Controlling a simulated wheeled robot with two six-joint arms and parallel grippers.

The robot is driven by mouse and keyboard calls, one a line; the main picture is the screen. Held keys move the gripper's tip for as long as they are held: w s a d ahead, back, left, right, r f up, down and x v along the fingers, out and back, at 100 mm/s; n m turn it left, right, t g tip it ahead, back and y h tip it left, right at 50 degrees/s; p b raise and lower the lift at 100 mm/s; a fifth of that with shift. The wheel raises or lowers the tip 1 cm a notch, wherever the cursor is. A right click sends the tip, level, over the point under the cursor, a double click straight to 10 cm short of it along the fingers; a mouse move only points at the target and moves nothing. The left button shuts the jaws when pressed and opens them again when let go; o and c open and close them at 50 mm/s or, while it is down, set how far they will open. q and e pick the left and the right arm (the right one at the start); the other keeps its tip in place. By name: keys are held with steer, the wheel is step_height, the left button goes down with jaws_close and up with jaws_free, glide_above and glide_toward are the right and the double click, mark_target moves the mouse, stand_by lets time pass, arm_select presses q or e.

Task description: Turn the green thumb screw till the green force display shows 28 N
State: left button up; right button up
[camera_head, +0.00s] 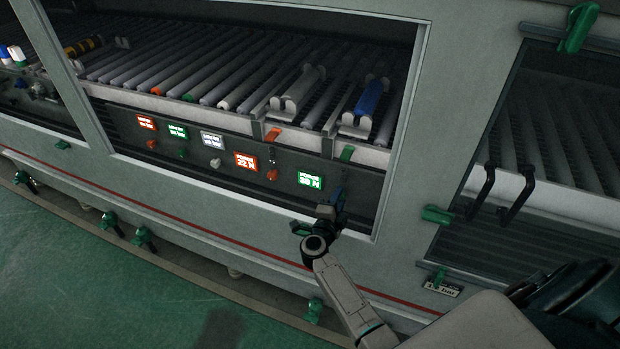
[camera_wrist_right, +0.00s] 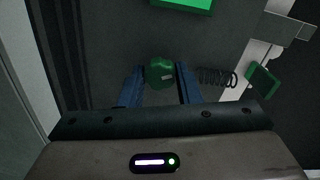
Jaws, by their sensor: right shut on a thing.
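The green thumb screw (camera_wrist_right: 160,73) is between the two blue fingers of my right gripper (camera_wrist_right: 159,80), one finger on each side, in the right wrist view. In the head view my right gripper (camera_head: 336,198) is at the dark panel, just right of and below the green force display (camera_head: 310,181), and hides the screw. The right gripper is shut on the screw. The display is lit green with a label and a number in N; its digits are too blurred to read surely. Its lower edge shows in the wrist view (camera_wrist_right: 184,4). My left gripper is not in view.
A red force display (camera_head: 246,161) reads about 22 N, with a red knob (camera_head: 272,175) near it. More displays and knobs line the panel to the left. Rollers (camera_head: 190,70) lie above. The window frame (camera_head: 385,215) edges the opening close to my right arm. A spring (camera_wrist_right: 217,78) is beside the screw.

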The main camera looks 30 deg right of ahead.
steer(key=shift+n+p, duration=1.4)
steer(key=shift+p, duration=0.25)
steer(key=shift+f, duration=0.1)
steer(key=shift+n+p, duration=1.4)
steer(key=shift+p, duration=0.3)
steer(key=shift+s+n+p, duration=0.1)
steer(key=shift+n+p, duration=0.2)
steer(key=shift+n, duration=0.1)
steer(key=n+p, duration=0.3)
stand_by(0.8)
